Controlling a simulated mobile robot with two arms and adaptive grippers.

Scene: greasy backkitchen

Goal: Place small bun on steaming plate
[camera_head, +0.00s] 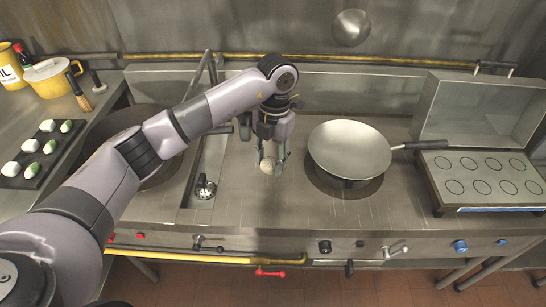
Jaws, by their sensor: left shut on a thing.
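My left gripper (270,158) points down over the steel counter, between a sink-like recess and the wok. It is shut on a small pale bun (267,167), which shows between the fingertips. I cannot tell whether the bun touches the counter. A flat appliance at the far right, with several dark ring marks on its top plate (474,172), may be the steaming plate; its lid stands raised behind it and no bun lies on it. My right gripper is out of view.
A wok (347,147) with its handle to the right stands between my left gripper and the ringed plate. A dark tray (58,157) at the left holds several white and green pieces. A yellow pot (52,80) stands behind it. The front counter is clear.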

